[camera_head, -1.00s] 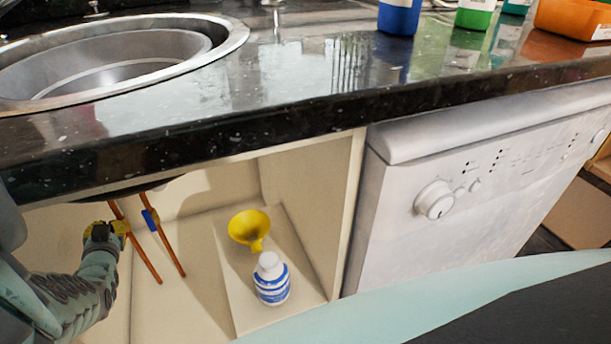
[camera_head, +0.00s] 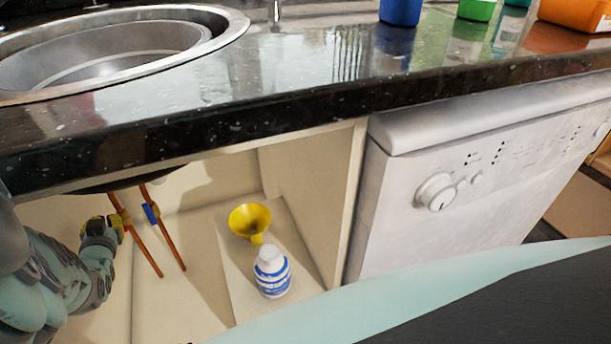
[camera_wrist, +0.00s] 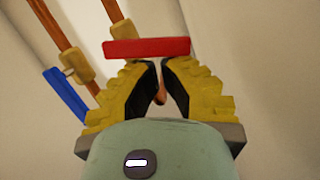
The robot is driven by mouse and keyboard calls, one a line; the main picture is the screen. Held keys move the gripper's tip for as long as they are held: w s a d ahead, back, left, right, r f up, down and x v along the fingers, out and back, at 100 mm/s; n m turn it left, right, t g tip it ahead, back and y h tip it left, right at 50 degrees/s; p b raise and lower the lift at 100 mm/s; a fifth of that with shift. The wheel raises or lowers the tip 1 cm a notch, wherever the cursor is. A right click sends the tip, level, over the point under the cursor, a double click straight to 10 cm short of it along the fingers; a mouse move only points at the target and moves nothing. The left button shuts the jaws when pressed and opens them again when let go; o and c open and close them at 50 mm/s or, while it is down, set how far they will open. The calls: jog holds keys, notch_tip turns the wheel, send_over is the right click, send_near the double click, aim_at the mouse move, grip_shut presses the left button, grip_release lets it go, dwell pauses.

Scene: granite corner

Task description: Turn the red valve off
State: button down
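The red valve handle (camera_wrist: 147,48) is a flat bar in the wrist view, lying across the copper pipe (camera_wrist: 112,10) at roughly a right angle. My gripper (camera_wrist: 160,66) has its yellow fingers partly apart, with a narrow gap between the tips. The tips are just below the bar, and no part of the bar sits between them; whether they touch it cannot be told. The pipe's lower part shows through the gap. In the head view my gripper (camera_head: 117,228) is at the left pipe (camera_head: 146,250) under the sink and hides the red handle.
A blue valve handle (camera_wrist: 66,95) runs along the neighbouring pipe (camera_wrist: 66,30). A yellow funnel (camera_head: 250,221) and a white-blue bottle (camera_head: 271,272) stand to the right in the cabinet. The black countertop (camera_head: 250,110) overhangs above. A white dishwasher (camera_head: 400,240) is at the right.

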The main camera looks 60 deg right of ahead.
jog(key=shift+w+a+f+b, duration=0.15)
jog(key=shift+a+f+b, duration=0.15)
jog(key=shift+b, duration=0.05)
dwell(1.9)
jog(key=shift+r, duration=0.1)
jog(key=shift+s+d+r+p, duration=0.3)
jog(key=shift+d+r+p, duration=0.1)
jog(key=shift+p, duration=0.15)
jog(key=shift+s+d+f+m, duration=0.1)
jog(key=shift+m, duration=0.3)
jog(key=shift+d, duration=0.15)
